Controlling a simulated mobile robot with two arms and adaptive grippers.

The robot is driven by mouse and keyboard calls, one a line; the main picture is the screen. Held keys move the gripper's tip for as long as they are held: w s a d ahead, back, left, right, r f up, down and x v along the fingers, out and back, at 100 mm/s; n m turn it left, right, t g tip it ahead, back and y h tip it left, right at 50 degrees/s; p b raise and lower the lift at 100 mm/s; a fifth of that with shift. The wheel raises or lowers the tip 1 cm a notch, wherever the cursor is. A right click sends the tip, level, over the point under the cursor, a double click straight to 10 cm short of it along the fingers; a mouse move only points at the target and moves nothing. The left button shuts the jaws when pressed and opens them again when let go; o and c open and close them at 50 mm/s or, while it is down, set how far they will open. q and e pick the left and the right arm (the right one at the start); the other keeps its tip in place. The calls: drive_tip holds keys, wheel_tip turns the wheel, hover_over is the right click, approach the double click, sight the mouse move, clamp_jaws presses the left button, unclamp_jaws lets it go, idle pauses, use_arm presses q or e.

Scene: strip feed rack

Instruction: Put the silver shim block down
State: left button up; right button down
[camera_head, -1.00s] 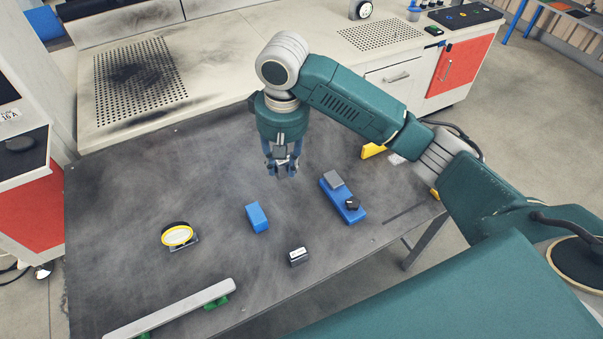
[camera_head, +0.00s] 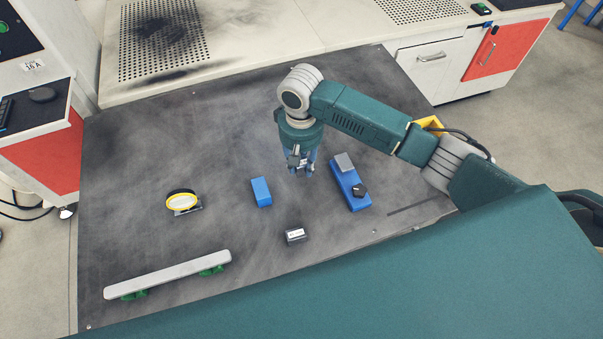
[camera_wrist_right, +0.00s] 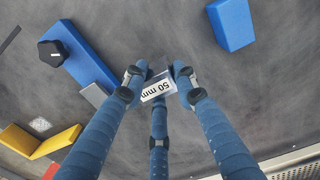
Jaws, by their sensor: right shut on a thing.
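The silver shim block (camera_wrist_right: 158,88) is between the fingertips of my right gripper (camera_wrist_right: 157,78) in the right wrist view. A white label reading "50 mm" faces the camera. In the head view my right gripper (camera_head: 302,170) points down over the dark table (camera_head: 235,140), between a blue block and a blue fixture. The shim block is small and mostly hidden by the fingers there. I cannot tell how far it is above the table surface. My left gripper is not in view.
The blue block (camera_head: 261,192) is left of the gripper, the blue fixture (camera_head: 360,201) with a black knob right. A dark labelled block (camera_head: 295,235) lies nearer me. A yellow round gauge (camera_head: 183,201) and a grey bar (camera_head: 168,275) on green feet are left.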

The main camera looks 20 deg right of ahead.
wheel_tip(320, 180, down, 2)
drive_tip(key=shift+a+f, duration=0.1)
drive_tip(key=shift+w+f, duration=0.1)
drive_tip(key=shift+f, duration=1.85)
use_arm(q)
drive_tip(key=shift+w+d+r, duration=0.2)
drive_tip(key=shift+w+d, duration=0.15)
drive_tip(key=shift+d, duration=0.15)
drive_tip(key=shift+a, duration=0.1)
use_arm(e)
drive_tip(key=c, duration=1.4)
unclamp_jaws()
drive_tip(key=shift+f, duration=0.15)
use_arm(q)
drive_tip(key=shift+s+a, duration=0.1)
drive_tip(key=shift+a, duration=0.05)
use_arm(e)
drive_tip(key=shift+o, duration=0.2)
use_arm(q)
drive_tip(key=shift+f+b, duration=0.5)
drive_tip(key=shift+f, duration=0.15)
use_arm(e)
wheel_tip(320, 180, up, 12)
drive_tip(key=shift+r, duration=0.2)
drive_tip(key=shift+s+f, duration=0.1)
drive_tip(key=shift+s, duration=0.1)
